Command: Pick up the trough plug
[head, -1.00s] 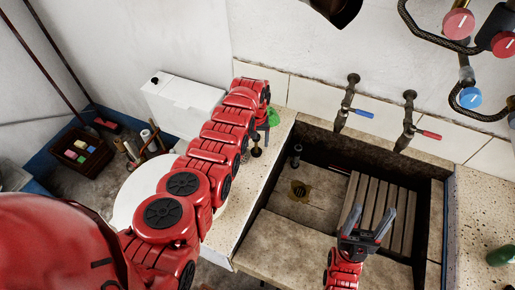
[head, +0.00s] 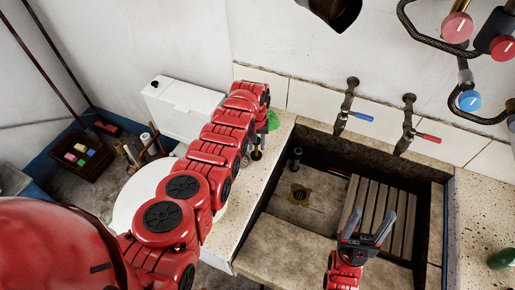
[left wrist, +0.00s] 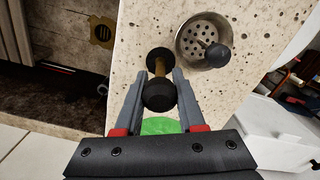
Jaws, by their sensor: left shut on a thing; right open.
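In the left wrist view a plug-like piece (left wrist: 159,94) with dark ends and a brass-coloured stem stands between the fingers of my left gripper (left wrist: 160,82), which is shut on it. I take it to be the trough plug. In the head view the piece shows small and dark (head: 257,155) on or just above the speckled ledge left of the trough; I cannot tell if it touches the ledge. My left gripper (head: 259,138) is mostly hidden by its arm there. My right gripper (head: 370,226) is open and empty, over the trough.
A round metal strainer (left wrist: 190,52) with a dark knob lies beside the held piece. A green object (left wrist: 160,126) is close to the fingers. Two taps (head: 347,112) project above.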

